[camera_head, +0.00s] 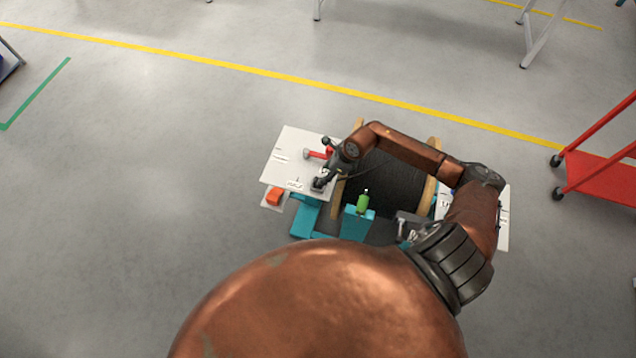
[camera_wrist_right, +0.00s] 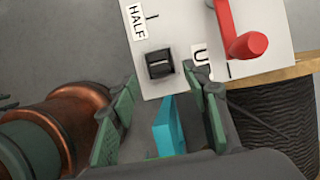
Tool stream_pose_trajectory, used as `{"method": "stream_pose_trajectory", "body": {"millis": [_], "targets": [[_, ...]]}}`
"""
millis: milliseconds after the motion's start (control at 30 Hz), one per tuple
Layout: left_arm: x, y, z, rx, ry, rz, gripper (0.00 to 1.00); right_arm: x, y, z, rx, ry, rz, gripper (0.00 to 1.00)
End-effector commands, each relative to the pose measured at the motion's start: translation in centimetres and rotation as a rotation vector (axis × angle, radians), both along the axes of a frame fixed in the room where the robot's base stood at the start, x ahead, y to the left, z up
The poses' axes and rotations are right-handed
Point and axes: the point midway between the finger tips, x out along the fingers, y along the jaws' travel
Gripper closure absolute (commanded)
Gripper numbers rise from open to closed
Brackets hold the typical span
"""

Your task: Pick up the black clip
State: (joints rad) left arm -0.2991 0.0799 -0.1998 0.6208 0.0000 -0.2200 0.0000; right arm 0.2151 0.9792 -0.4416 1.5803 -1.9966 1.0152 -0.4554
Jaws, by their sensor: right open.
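The black clip (camera_wrist_right: 160,64) is a small dark block on the white panel in the right wrist view, near the panel's lower edge between the HALF label and another label that is partly cut off. My right gripper (camera_wrist_right: 161,80) is open, with one green-padded finger on each side just short of the clip. The clip looks roughly between the fingertips; I cannot tell whether they touch it. In the head view my right gripper (camera_head: 321,180) is over the white panel's right part, and I cannot make out the clip clearly there. My left gripper is not in view.
The white panel (camera_head: 283,150) carries a red lever (camera_wrist_right: 240,42), close to the right finger's side. A cable reel (camera_head: 385,180) with wooden flanges stands beside it. A green-topped item (camera_head: 362,204) and an orange block (camera_head: 274,198) are near. A red cart (camera_head: 598,175) stands right.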

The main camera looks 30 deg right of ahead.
Motion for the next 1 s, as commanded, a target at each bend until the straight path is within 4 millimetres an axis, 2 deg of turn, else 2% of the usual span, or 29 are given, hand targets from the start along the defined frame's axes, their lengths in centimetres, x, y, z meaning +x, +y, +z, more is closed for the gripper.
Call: {"method": "stream_pose_trajectory", "body": {"millis": [433, 733, 1000], "targets": [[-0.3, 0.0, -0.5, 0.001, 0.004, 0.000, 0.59, 1.5, 1.7, -5.2, 0.005, -0.001, -0.002, 0.56], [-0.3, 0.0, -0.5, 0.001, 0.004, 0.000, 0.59, 1.6, 1.7, -5.4, 0.004, -0.002, -0.001, 0.57], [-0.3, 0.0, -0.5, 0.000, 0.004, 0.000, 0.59, 1.6, 1.7, -5.4, 0.004, -0.002, -0.001, 0.76]]}}
